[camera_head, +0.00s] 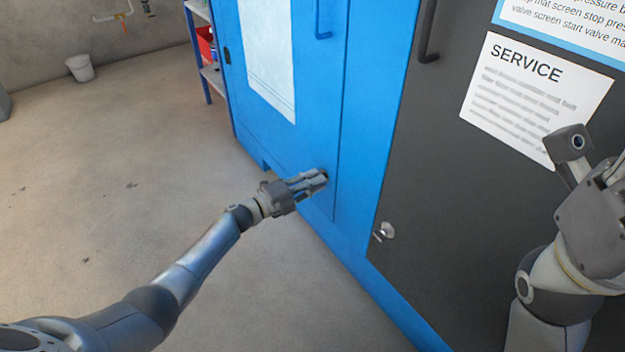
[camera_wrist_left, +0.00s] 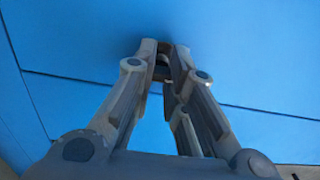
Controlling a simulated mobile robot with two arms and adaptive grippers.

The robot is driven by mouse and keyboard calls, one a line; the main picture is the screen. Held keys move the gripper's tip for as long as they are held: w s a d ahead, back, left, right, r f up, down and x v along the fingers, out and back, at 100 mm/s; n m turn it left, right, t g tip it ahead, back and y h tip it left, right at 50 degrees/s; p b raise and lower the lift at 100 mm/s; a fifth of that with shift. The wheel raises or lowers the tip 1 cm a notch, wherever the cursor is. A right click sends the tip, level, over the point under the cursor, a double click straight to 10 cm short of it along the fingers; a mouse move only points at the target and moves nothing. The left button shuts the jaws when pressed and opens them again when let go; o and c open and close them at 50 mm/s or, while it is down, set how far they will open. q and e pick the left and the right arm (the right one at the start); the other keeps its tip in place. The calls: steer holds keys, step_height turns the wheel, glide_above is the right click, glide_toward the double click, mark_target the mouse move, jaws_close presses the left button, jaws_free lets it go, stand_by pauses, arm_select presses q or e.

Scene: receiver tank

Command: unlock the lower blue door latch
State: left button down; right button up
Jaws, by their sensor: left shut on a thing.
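The blue door (camera_head: 290,140) has a handle (camera_head: 323,20) near its top right. My left gripper (camera_head: 322,178) is at the lower right of this door, close to its seam. In the left wrist view, the fingers of my left gripper (camera_wrist_left: 164,55) are shut on a small dark latch (camera_wrist_left: 162,68) at the blue surface. The latch is mostly hidden between the fingertips, so how it is turned cannot be told. My right gripper (camera_head: 570,150) is raised at the right, in front of the dark panel; its fingertips are not clear.
A dark grey door (camera_head: 440,180) with a silver latch (camera_head: 384,231) and a SERVICE sheet (camera_head: 535,90) stands to the right. A shelf (camera_head: 208,60) with a red bin stands behind the cabinet. A white bucket (camera_head: 80,68) is by the far wall.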

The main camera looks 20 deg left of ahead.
stand_by(0.4)
arm_select(q)
steer(key=c, duration=1.1)
jaws_free()
steer(key=v, duration=1.2)
steer(key=shift+a, duration=0.1)
